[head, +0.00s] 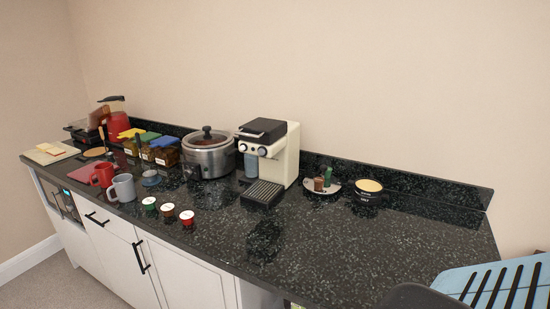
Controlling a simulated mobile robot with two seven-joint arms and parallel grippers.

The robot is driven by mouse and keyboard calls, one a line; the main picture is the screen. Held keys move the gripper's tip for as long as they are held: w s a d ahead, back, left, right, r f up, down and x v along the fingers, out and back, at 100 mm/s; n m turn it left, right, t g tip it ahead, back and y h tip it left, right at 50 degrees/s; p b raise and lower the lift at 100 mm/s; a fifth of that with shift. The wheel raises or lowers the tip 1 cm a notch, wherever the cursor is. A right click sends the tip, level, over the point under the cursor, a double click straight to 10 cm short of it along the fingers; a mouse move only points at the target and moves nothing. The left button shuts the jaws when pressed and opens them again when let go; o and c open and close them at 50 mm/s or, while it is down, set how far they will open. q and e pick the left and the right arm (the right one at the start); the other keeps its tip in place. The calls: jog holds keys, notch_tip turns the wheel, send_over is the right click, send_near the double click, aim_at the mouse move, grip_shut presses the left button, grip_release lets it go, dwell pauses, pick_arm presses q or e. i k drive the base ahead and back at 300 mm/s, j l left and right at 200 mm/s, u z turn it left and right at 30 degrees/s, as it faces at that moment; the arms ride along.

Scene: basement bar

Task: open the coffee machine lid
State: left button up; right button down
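The coffee machine (283,158) stands upright near the back of the counter, right of the middle in the head view. It has a cream body, round knobs on its front and a dark drip tray (262,193) in front. Its black lid (262,130) lies on top and looks closed, though its hinge and rear edge are too small to make out. Neither of my grippers is in view.
A steel slow cooker (208,153) stands close to the left of the machine. Several coffee pods (168,210), a red mug (102,174) and a grey mug (123,187) are front left. A plate (321,186) and a bowl (369,190) stand right. The right counter (385,245) is clear.

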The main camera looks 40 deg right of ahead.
aim_at(266, 132)
jog(key=j+z, duration=0.1)
jog(key=z, duration=0.35)
jog(key=j+z, duration=0.1)
jog(key=z, duration=0.35)
jog(key=j+z, duration=0.15)
jog(key=z, duration=0.3)
